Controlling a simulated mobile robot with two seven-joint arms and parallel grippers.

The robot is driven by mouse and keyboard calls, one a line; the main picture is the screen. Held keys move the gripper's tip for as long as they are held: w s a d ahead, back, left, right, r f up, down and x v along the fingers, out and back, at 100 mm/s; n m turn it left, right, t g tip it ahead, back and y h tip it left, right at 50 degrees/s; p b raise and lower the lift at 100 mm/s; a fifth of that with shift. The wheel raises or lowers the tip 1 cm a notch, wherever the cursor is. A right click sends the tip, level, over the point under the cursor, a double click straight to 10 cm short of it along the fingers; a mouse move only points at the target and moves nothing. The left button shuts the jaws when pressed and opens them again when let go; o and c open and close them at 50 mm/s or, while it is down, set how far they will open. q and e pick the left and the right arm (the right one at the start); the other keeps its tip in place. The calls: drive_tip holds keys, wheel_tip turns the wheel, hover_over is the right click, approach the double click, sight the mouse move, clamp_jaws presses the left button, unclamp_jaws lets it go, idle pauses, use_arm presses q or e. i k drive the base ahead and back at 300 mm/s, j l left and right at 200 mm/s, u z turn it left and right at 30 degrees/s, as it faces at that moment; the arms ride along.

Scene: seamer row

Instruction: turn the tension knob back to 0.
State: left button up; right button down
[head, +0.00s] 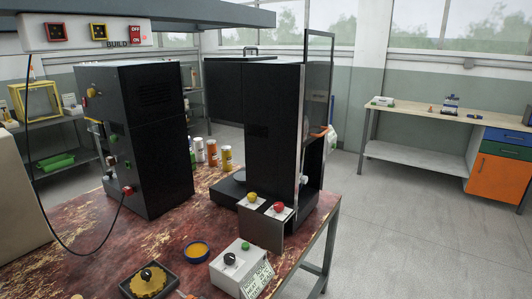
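I cannot tell for sure which knob is the tension knob, and no 0 mark is legible. A black knob (230,258) sits on top of a light grey control box (232,273) at the front of the worn red table, beside a green button (245,246). Another black knob (146,274) sits on a yellow piece in a dark square tray to its left. The left black machine (152,140) has small knobs and fittings on its left side, too small to read. Neither of my grippers is in view.
A taller black machine (262,130) stands behind, with yellow and red buttons on a front box. A paper card (257,281) leans at the grey box. Several cans (212,153) stand between the machines. A cable hangs at left. The floor at right is clear before a workbench (425,112).

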sight(278, 207)
drive_tip(key=i+l+u, duration=0.1)
drive_tip(key=i+l, duration=0.25)
drive_tip(key=i+l+u, duration=0.1)
drive_tip(key=i+l, duration=0.25)
drive_tip(key=l, duration=0.2)
drive_tip(key=i+l+u, duration=0.1)
drive_tip(key=i+l, duration=0.2)
drive_tip(key=l, duration=0.2)
